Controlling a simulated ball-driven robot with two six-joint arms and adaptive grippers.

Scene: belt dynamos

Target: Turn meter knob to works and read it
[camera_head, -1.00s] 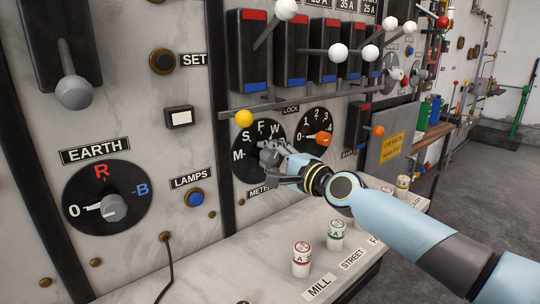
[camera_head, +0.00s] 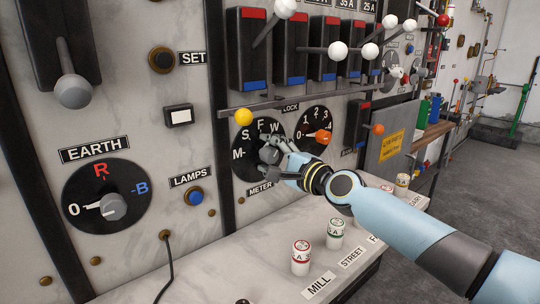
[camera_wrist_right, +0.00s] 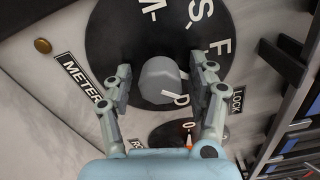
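The grey meter knob (camera_wrist_right: 160,78) sits on a black dial (camera_head: 240,168) marked M, S, F and W, above the METER label (camera_head: 260,189). In the right wrist view the dial (camera_wrist_right: 110,35) shows M, S and F. A white mark lies beside the knob, partly covered; I cannot tell whether it is the pointer, nor where the knob points. My right gripper (camera_head: 276,160) is at the dial. In the wrist view the gripper (camera_wrist_right: 164,85) has one finger on each side of the knob, with small gaps between. My left gripper is not in view.
A dial with an orange knob (camera_head: 323,136) is close to the right. A rail with a yellow ball (camera_head: 243,117) runs above. The EARTH dial (camera_head: 80,195) is at left. Capped fuses (camera_head: 301,258) stand on the ledge below. No meter face is visible.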

